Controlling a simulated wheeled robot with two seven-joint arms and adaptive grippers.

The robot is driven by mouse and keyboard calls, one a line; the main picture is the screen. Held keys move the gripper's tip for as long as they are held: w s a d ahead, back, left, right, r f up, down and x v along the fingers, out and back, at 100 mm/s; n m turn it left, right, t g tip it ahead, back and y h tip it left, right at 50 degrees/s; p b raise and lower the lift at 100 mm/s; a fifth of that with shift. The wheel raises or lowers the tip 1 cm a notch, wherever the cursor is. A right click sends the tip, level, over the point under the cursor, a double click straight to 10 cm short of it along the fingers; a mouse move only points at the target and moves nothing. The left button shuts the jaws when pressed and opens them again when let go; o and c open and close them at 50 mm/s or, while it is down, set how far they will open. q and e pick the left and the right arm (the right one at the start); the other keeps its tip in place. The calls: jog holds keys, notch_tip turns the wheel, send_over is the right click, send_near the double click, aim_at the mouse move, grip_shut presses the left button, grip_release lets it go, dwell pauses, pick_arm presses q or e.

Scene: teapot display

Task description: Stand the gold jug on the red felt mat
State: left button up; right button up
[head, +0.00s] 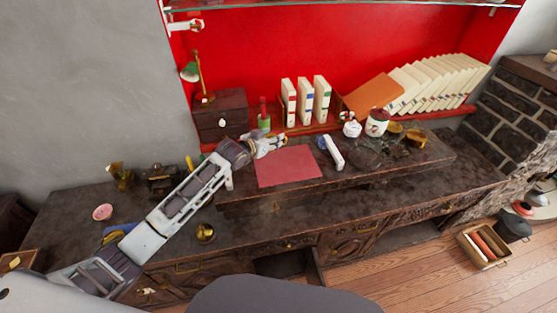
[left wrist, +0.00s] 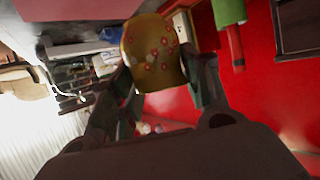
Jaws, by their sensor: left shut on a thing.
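The red felt mat (head: 289,168) lies flat on the raised dark worktop, left of its middle. My left gripper (head: 275,142) is at the mat's far left edge in the head view. In the left wrist view, my left gripper (left wrist: 158,88) is shut on the gold jug (left wrist: 152,52), which has small red and pale spots. In the head view the jug is mostly hidden by the gripper; whether it touches the worktop cannot be told. My right gripper is not in view.
A small dark drawer chest (head: 220,115) and a green-and-red bottle (head: 264,116) stand behind my left gripper. Pale books (head: 322,98) stand at the back. A white object (head: 333,153) lies right of the mat, with a white-and-red jar (head: 377,122) farther right. The mat is bare.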

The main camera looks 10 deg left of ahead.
pick_arm(q)
jog(key=shift+f, duration=2.7)
jog(key=shift+f+p, duration=0.3)
jog(key=shift+f, duration=1.55)
jog(key=shift+f, duration=0.1)
jog(key=o, duration=1)
jog(key=shift+o, duration=0.2)
jog(key=shift+s, duration=0.1)
jog(key=v, duration=1.2)
